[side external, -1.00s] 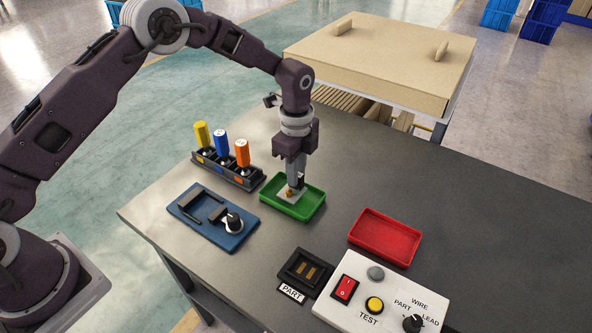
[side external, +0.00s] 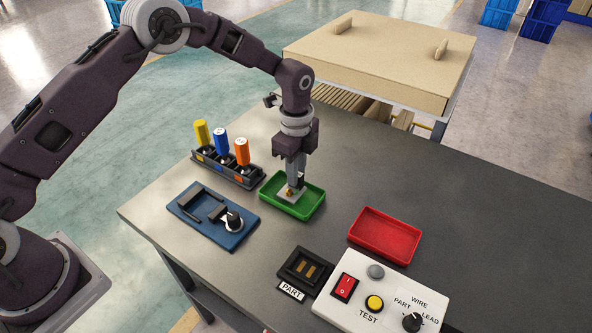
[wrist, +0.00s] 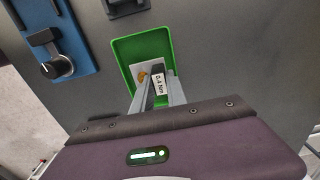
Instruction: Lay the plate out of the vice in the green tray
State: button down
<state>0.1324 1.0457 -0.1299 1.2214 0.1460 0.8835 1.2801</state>
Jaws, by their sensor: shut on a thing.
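A small pale plate (side external: 284,195) with a brass-coloured piece on it is inside the green tray (side external: 306,211), near the tray's floor. The plate also shows in the wrist view (wrist: 138,70), partly hidden by my fingers. My gripper (side external: 293,187) points down into the tray and is shut on the plate. I cannot tell whether the plate touches the tray floor. The blue vice (side external: 190,225) with its black knob stands to the left of the tray, and its jaws look empty.
A rack (side external: 226,174) with yellow, blue and orange handled tools stands behind the vice. A red tray (side external: 385,236), a black part holder (side external: 304,270) and a white test box (side external: 345,312) stand to the front right.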

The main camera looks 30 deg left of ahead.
jog(key=shift+f, duration=0.65)
jog(key=c, duration=1.3)
grip_release()
jog(key=shift+o, duration=0.2)
jog(key=shift+r, duration=3.45)
